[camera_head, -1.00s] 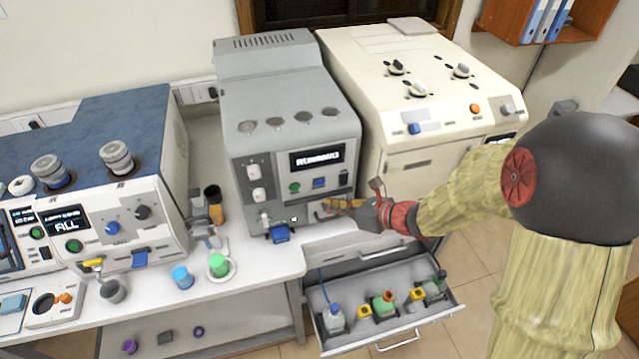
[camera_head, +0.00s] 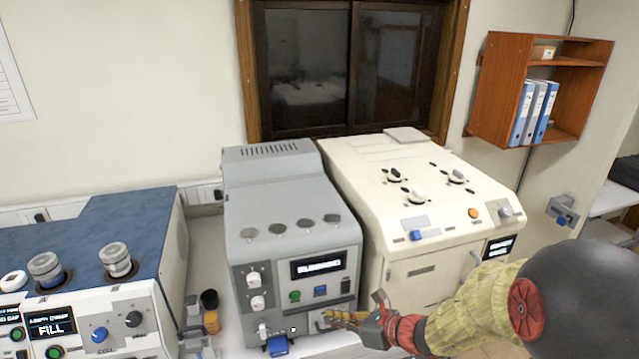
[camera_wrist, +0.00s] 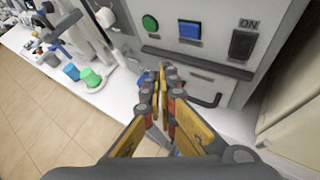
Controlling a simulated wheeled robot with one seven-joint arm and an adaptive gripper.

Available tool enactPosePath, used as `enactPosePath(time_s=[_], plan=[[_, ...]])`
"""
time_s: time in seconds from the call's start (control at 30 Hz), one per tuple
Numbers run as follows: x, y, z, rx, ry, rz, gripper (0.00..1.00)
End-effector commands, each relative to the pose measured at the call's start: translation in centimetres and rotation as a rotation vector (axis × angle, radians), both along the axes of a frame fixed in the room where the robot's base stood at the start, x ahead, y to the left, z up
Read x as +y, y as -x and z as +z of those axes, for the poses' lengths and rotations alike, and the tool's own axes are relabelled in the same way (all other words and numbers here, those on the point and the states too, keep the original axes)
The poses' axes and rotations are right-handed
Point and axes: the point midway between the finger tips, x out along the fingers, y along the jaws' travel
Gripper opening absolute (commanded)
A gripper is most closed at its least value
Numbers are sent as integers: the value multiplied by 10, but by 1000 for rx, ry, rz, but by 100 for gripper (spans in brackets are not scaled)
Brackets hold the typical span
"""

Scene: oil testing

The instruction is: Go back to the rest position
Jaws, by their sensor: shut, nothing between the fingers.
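My gripper (camera_head: 330,316) is shut and empty. In the head view it is in front of the lower right of the grey machine (camera_head: 291,222), near its front panel. In the wrist view my gripper (camera_wrist: 163,77) points at the same panel, with a green button (camera_wrist: 150,23), a blue button (camera_wrist: 190,30) and a black ON switch (camera_wrist: 243,43) above its fingertips. A dark handle (camera_wrist: 207,98) on the machine is just right of the fingers. I cannot tell whether the fingertips touch the machine.
A cream machine (camera_head: 420,203) stands right of the grey one, and a blue-topped machine (camera_head: 100,237) stands left. A green cup (camera_wrist: 90,77) and a blue cup (camera_wrist: 71,72) stand on the white bench. A window and a wooden shelf (camera_head: 497,75) with blue binders are behind.

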Motion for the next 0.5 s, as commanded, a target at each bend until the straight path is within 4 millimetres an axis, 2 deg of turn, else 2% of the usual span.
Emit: enactPosePath(time_s=[0.07,0.17,0.27,0.37,0.5], plan=[[2,4,-2,-34,35,44,0],[8,27,-14,-79,114,180,0],[13,60,-24,-138,209,365,0],[12,95,-23,-236,319,577,0],[0,144,-16,-403,494,899,0]])
